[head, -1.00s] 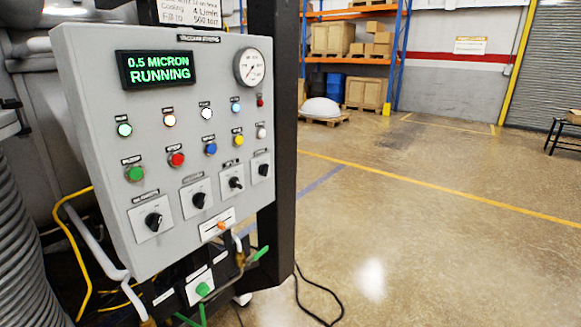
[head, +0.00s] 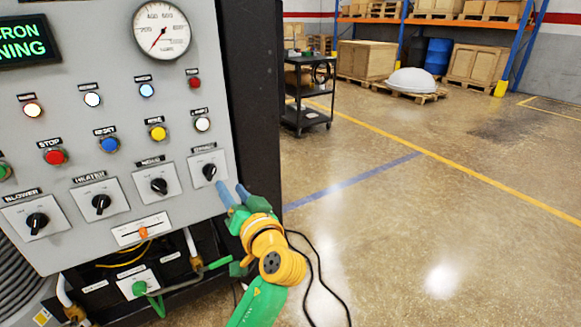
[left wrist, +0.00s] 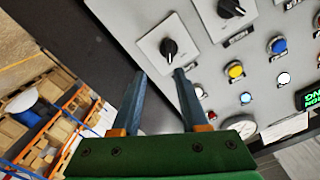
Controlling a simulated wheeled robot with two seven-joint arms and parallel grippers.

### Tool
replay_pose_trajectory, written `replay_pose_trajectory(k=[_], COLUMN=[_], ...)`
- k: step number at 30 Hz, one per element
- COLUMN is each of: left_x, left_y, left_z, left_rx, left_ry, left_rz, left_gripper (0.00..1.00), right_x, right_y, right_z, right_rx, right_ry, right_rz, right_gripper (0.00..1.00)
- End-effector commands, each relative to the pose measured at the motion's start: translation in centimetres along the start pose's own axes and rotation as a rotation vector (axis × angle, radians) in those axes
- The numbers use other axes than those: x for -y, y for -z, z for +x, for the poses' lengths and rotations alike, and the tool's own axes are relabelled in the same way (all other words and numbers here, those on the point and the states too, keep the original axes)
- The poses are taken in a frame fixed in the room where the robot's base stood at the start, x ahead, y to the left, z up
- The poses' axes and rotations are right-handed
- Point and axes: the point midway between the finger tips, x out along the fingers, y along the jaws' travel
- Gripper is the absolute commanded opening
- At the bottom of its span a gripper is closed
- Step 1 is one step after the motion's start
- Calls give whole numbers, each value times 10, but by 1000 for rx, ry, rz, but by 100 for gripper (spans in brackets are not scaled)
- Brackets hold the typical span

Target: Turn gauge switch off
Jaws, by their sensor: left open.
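The grey control panel (head: 120,130) has a row of black rotary switches. The rightmost switch (head: 209,172) sits on a white plate; its label is too blurred to read surely, but it appears to be the gauge switch. My left gripper (head: 232,192) is at the panel's right edge, just right of and below this switch. In the left wrist view, the switch knob (left wrist: 168,47) lies just beyond the gap between my two open blue-grey fingertips (left wrist: 159,76). The fingers look apart from the knob, and nothing is between them. My right gripper is not in view.
A round gauge (head: 162,30) is at the panel's top. Left of the switch are the mode, heater (head: 101,204) and blower knobs, with coloured buttons above. A green-handled valve (head: 218,263) and pipes are below. A black cart (head: 306,100) stands behind; the floor at right is clear.

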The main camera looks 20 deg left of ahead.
Motion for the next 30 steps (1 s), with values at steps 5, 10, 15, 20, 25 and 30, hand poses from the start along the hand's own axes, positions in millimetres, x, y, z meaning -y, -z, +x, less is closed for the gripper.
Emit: replay_pose_trajectory(k=[5, 10, 15, 20, 25, 30], left_x=[7, 5, 4, 3, 3, 3], left_y=[5, 4, 2, 1, 1, 1], left_z=[28, 59, 70, 70, 70, 70], left_rx=[-1, -2, -1, -1, -1, -1], left_ry=[14, 11, 8, 7, 7, 7], left_rz=[-4, -2, -6, -6, -5, -5], left_gripper=[44, 44, 44, 44, 1, 0], right_x=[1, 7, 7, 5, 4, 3], right_y=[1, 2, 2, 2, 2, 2], right_z=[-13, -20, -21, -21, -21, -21], right_rx=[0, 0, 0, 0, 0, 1], right_ry=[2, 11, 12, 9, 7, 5], right_rz=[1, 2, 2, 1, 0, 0], right_gripper=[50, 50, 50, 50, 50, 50])
